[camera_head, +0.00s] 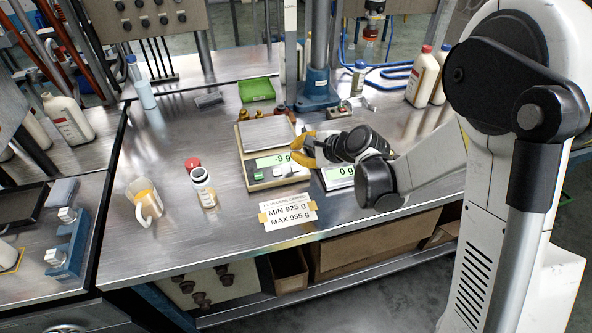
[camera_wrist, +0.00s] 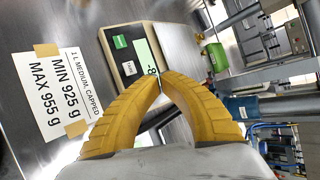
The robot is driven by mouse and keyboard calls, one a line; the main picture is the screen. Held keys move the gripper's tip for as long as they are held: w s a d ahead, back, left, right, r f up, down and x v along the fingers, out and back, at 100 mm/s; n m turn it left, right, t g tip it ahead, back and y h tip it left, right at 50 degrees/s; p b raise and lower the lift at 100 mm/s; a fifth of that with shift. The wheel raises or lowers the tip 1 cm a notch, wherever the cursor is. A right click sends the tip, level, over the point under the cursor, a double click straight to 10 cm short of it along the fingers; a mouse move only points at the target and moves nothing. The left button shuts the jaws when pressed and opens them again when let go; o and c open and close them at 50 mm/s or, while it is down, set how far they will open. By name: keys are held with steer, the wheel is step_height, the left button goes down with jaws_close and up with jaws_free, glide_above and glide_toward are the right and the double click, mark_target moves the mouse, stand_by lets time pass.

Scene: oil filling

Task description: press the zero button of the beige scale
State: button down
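The beige scale (camera_head: 249,184) stands mid-table in the head view, with a square metal plate (camera_head: 266,133) on top. Its display (camera_head: 272,160) reads -8 g. On its front are a green button (camera_head: 258,176) and a pale button (camera_head: 281,170); which one is zero is too small to read. In the wrist view the green button (camera_wrist: 120,42) and white button (camera_wrist: 129,68) lie beyond my fingers. My gripper (camera_head: 304,147) is empty, its yellow fingertips (camera_wrist: 161,82) together. It is at the scale's right side, seemingly above it, hiding part of the display in the wrist view.
A second scale (camera_head: 339,174) reading 0 g is partly hidden under my arm. A label card (camera_head: 288,212) lies in front. An open bottle (camera_head: 204,188) and a jug (camera_head: 146,200) stand left. A green tray (camera_head: 257,90) and blue press column (camera_head: 318,88) are behind.

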steer(key=b, duration=0.4)
glide_toward(288, 162)
steer(key=x, duration=0.5)
steer(key=shift+w+a+r, duration=0.1)
steer(key=shift+a+r, duration=0.1)
steer(key=shift+a, duration=0.2)
stand_by(0.5)
steer(key=shift+w+f+b, duration=0.15)
steer(key=shift+f+b, duration=0.2)
steer(key=shift+b, duration=0.05)
steer(key=shift+w+f+b, duration=0.15)
steer(key=shift+f+b, duration=0.25)
stand_by(0.6)
steer(key=shift+r, duration=0.1)
steer(key=shift+s+r+p, duration=0.3)
steer(key=shift+r+p, duration=0.2)
steer(key=shift+r, duration=0.25)
steer(key=shift+s+d+r+p, duration=0.1)
steer(key=shift+s+r+p, duration=0.2)
steer(key=shift+r+p, duration=0.35)
steer(key=shift+s+d+r+p, duration=0.1)
steer(key=shift+s+r+p, duration=0.2)
steer(key=shift+r, duration=0.6)
steer(key=shift+s+d+r+p, duration=0.1)
steer(key=shift+s+r+p, duration=0.15)
steer(key=shift+r+p, duration=0.4)
steer(key=shift+r, duration=0.15)
